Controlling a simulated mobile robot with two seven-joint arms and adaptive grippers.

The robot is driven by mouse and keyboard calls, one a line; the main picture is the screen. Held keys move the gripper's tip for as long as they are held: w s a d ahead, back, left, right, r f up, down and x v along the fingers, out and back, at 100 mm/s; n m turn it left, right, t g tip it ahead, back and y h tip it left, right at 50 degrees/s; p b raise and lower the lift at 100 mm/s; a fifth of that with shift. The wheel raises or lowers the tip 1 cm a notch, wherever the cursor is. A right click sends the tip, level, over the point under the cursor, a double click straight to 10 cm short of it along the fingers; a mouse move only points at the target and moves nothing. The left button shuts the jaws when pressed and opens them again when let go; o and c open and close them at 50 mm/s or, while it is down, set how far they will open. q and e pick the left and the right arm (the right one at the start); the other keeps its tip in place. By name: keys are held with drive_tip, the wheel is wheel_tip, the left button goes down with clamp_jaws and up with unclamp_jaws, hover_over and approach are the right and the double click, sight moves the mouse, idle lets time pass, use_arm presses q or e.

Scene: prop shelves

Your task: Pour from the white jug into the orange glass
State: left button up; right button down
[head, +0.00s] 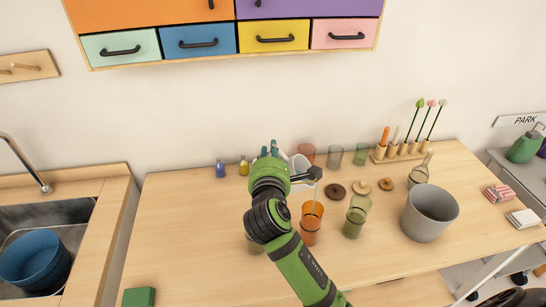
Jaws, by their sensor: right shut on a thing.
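The white jug (301,162) is mostly hidden behind my right gripper (302,174), which is shut on it above the table. How far the jug tilts is hard to tell. The orange glass (311,226) stands upright on the table, just below and to the right of the gripper. A thin pale streak shows between the gripper and the glass's mouth; it looks like a stream, but is too small to be sure. The level in the glass cannot be made out. My left gripper is not in view.
Green glasses (354,222) stand close to the right of the orange glass. A grey bucket (430,214) stands further right. Small bottles (220,169), more glasses (335,156) and lids (336,191) line the back. The table's left part (180,225) is mostly clear.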

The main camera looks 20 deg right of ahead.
drive_tip(key=shift+s+d+m, duration=0.15)
drive_tip(key=shift+d+m, duration=0.05)
drive_tip(key=shift+m, duration=0.1)
idle(1.4)
drive_tip(key=shift+s+d+m+t, duration=0.25)
drive_tip(key=shift+d+m+t, duration=0.1)
drive_tip(key=shift+m, duration=0.15)
idle(1.7)
drive_tip(key=shift+s+d+f+m+p, duration=0.2)
drive_tip(key=shift+m+p, duration=0.1)
drive_tip(key=shift+p, duration=0.35)
idle(2.1)
drive_tip(key=shift+p, duration=0.3)
idle(1.1)
